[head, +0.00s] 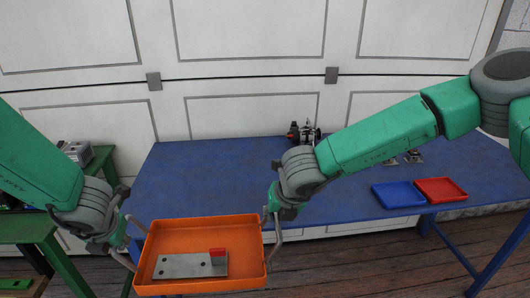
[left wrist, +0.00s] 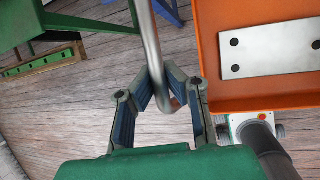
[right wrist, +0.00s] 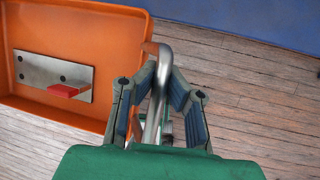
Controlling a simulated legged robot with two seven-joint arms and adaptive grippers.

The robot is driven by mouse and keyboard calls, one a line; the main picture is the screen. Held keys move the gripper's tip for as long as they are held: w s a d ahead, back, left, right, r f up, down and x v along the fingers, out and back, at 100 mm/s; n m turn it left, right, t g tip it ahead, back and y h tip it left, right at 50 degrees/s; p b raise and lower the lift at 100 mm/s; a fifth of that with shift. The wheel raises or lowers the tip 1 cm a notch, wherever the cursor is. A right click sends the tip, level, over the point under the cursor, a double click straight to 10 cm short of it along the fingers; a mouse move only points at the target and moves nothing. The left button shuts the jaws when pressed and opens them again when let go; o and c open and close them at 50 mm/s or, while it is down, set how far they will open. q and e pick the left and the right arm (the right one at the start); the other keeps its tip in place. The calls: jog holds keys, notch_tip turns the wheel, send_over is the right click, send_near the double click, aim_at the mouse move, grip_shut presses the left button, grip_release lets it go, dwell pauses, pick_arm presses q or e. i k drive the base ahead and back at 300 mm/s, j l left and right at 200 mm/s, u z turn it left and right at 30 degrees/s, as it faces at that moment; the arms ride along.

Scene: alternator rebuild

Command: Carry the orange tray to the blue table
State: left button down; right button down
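The orange tray (head: 205,222) hangs level in front of the blue table (head: 210,175), over the wooden floor. It carries a flat metal plate with holes (head: 180,266) and a small red block (head: 217,254) on the plate's right end. My left gripper (head: 123,238) is closed around the tray's left metal handle, seen close in the left wrist view (left wrist: 158,75). My right gripper (head: 275,207) is closed around the right handle, seen in the right wrist view (right wrist: 160,80). The tray's far rim overlaps the table's near edge in the head view.
On the blue table, a dark metal assembly (head: 303,132) stands at the back. A blue tray (head: 398,195) and a red tray (head: 440,190) lie at the right. The table's left half is clear. A green bench (head: 98,160) with a grey device (head: 77,152) stands at the left.

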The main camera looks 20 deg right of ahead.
aim_at(200, 194)
jog(key=i, duration=1)
